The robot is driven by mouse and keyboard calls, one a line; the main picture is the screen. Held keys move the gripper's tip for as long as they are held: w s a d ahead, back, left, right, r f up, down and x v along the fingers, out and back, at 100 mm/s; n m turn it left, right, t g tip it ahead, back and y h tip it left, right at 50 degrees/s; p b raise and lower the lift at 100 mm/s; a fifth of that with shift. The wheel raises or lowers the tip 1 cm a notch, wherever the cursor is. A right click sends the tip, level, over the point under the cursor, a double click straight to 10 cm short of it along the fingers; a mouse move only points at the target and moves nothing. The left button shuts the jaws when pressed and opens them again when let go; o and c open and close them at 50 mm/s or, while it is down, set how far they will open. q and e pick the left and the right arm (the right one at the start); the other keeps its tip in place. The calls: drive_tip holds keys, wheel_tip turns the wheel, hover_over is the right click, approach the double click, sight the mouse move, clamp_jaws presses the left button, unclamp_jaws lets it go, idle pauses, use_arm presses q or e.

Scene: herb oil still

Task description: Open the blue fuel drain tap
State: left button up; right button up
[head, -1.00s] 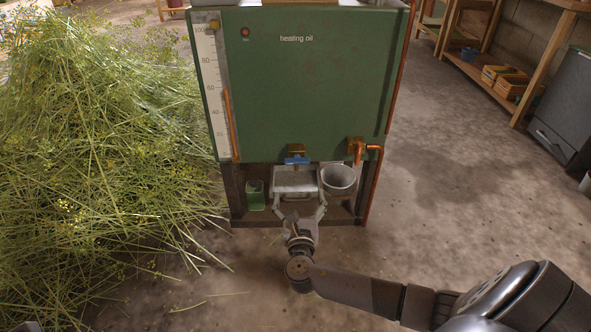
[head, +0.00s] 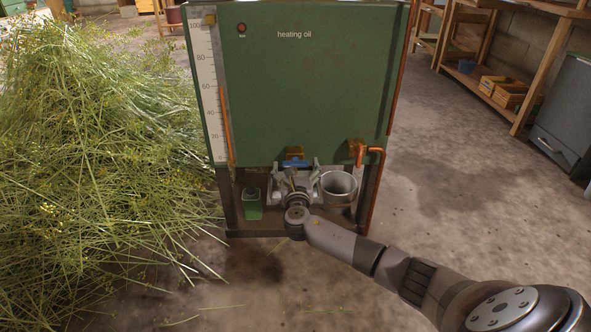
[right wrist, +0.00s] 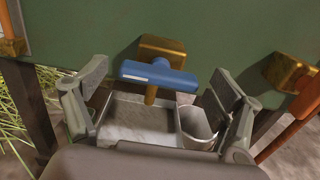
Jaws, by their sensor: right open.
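The blue tap handle (head: 295,163) sits crosswise on a brass fitting (head: 294,152) low on the green heating oil tank (head: 305,90). In the right wrist view the blue handle (right wrist: 160,77) lies level, left to right, in front of its brass body (right wrist: 162,48). My right gripper (head: 295,172) is open just below and in front of the handle. In the wrist view its fingers (right wrist: 158,88) stand on either side of the handle, apart from it. A metal tray (right wrist: 137,128) is under the tap. My left gripper is not in view.
A grey metal cup (head: 339,187) stands right of the tray, and a green cup (head: 252,204) stands left. A copper pipe (head: 375,185) runs down at the right. Cut herbs (head: 100,160) heap at the left. The floor (head: 460,190) to the right is clear.

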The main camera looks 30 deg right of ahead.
drive_tip(key=shift+c, duration=0.2)
drive_tip(key=c, duration=1.1)
